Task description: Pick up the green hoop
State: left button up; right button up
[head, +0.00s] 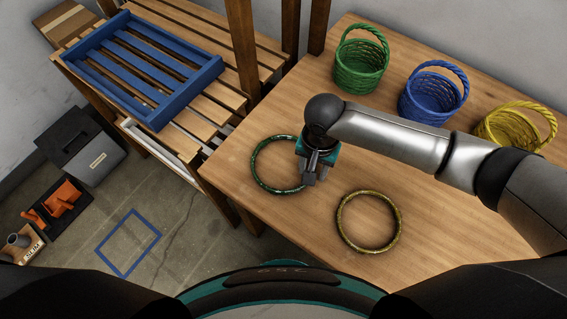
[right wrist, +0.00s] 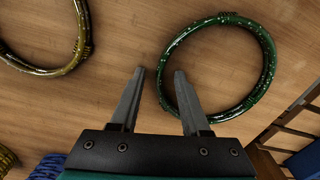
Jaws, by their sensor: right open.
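The green hoop (head: 258,179) lies flat on the wooden table near its left edge. My right gripper (head: 313,180) is above the table at the hoop's right side and hides part of its rim in the head view. In the right wrist view the green hoop (right wrist: 268,62) lies ahead and to the right. The open fingers (right wrist: 160,78) are spread with the hoop's near left rim between them in the picture. Nothing is held. Whether the fingers touch the hoop or table cannot be told. My left gripper does not show.
A yellow hoop (head: 342,232) lies to the right on the table (head: 300,230); it also shows in the right wrist view (right wrist: 83,40). Green (head: 361,65), blue (head: 432,95) and yellow (head: 512,127) baskets stand along the back. A slatted rack with a blue tray (head: 157,121) stands left.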

jog(key=shift+f, duration=0.1)
grip_shut()
dwell(0.3)
